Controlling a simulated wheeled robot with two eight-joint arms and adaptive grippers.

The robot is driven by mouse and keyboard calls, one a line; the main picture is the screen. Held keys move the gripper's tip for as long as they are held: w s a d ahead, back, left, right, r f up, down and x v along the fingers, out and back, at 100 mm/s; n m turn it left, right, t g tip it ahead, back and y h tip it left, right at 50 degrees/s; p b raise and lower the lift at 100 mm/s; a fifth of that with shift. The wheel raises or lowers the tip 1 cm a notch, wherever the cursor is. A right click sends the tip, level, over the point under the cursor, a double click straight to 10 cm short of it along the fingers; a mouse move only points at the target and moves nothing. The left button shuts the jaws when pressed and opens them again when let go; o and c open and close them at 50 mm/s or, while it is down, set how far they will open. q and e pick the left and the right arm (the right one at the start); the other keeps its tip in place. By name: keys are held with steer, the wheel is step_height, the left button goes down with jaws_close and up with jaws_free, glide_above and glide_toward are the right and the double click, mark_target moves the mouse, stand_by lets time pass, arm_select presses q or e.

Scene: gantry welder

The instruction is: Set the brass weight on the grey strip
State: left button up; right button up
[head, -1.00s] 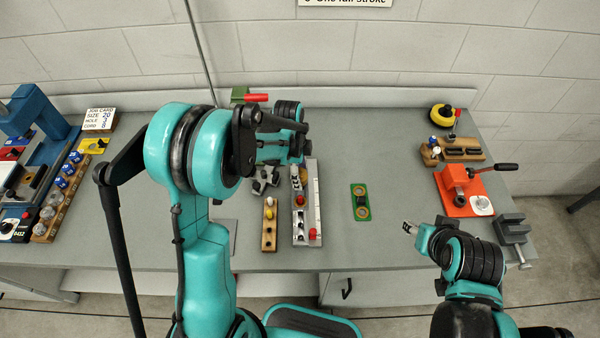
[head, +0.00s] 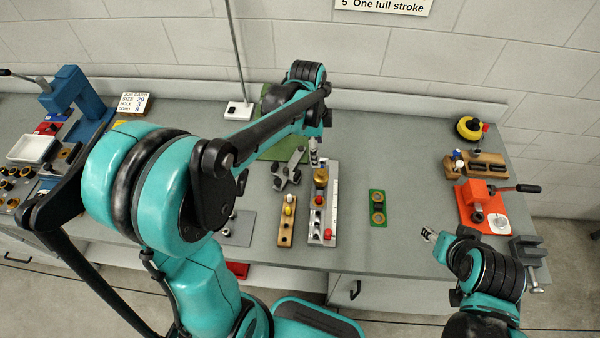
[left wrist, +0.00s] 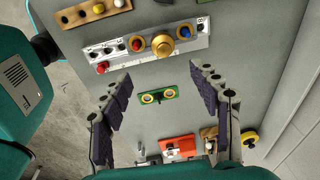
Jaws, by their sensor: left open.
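The brass weight (head: 321,176) stands on the far part of the long grey strip (head: 330,222), among small red and blue pieces. In the left wrist view the round brass weight (left wrist: 162,46) sits upright on the pale grey strip (left wrist: 117,52), beyond my fingertips and apart from them. My left gripper (left wrist: 160,76) is open and empty, its two dark padded fingers spread wide. In the head view the left gripper (head: 314,150) is partly hidden by its wrist, just behind the weight. My right gripper (head: 428,235) hangs near the table's front right; its opening is too small to judge.
A wooden block (head: 287,232) with a yellow and a white knob stands left of the strip. A green plate (head: 377,207) with two rings lies right of it. An orange lever press (head: 480,210) and grey vise (head: 527,250) stand right. Bare table lies between plate and press.

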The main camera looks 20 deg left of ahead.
arm_select(q)
steer(key=s+r+n+t, duration=0.2)
steer(key=s+n+t, duration=0.1)
steer(key=s+n, duration=0.4)
steer(key=s+r+n+t+y, duration=0.1)
steer(key=s+r+n+t, duration=0.1)
steer(key=s+n, duration=0.6)
steer(key=shift+s+a+t, duration=0.45)
steer(key=shift+s+t, duration=0.05)
steer(key=shift+t, duration=0.1)
arm_select(e)
steer(key=shift+s, duration=0.1)
